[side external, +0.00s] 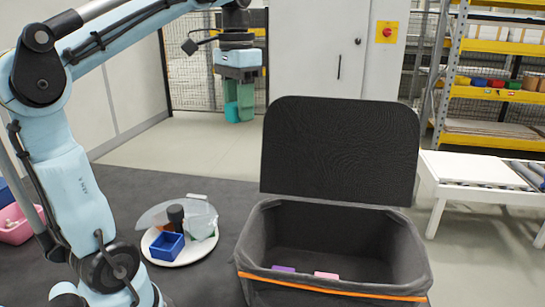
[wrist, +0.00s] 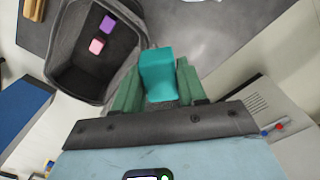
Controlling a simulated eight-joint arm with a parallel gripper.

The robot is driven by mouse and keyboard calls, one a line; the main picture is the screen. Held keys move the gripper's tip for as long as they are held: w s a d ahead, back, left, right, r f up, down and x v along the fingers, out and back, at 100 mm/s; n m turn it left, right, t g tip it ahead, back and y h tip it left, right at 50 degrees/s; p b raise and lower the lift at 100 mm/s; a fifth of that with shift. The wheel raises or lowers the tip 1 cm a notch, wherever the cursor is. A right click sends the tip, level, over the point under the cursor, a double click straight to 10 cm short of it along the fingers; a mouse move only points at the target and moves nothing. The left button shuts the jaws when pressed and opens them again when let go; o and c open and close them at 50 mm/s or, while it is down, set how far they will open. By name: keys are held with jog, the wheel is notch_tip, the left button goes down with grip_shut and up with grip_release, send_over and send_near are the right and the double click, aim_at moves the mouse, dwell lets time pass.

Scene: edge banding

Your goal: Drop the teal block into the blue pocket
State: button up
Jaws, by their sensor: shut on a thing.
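My gripper (side external: 238,112) is shut on the teal block (wrist: 157,70) and holds it high above the floor, behind and left of the black bin in the side view. In the wrist view the block sits between the two green fingers and sticks out past their tips. In the side view the block and fingers overlap and look much alike. The blue pocket (side external: 166,246) is a small, open-topped square box on a round white tray (side external: 186,259) at the lower left. The gripper is well above it and apart from it.
A dark fabric bin (side external: 410,262) with a raised lid (side external: 340,150) stands right of the tray. A purple block (wrist: 108,25) and a pink block (wrist: 96,46) lie inside it. A clear cover (side external: 203,220) and a dark knob (side external: 176,216) stand on the tray beside the pocket.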

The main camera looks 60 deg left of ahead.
jog(key=s+a+f+n, duration=0.1)
jog(key=s+a+n, duration=0.25)
jog(key=s, duration=0.55)
jog(key=s+a+f+n, duration=0.2)
jog(key=s+n, duration=0.3)
jog(key=s, duration=0.4)
jog(key=shift+m, duration=0.25)
jog(key=shift+a+f, duration=0.15)
jog(key=shift+f, duration=11.7)
jog(key=o, duration=1.1)
jog(key=shift+o, duration=0.2)
notch_tip(320, 180, up, 7)
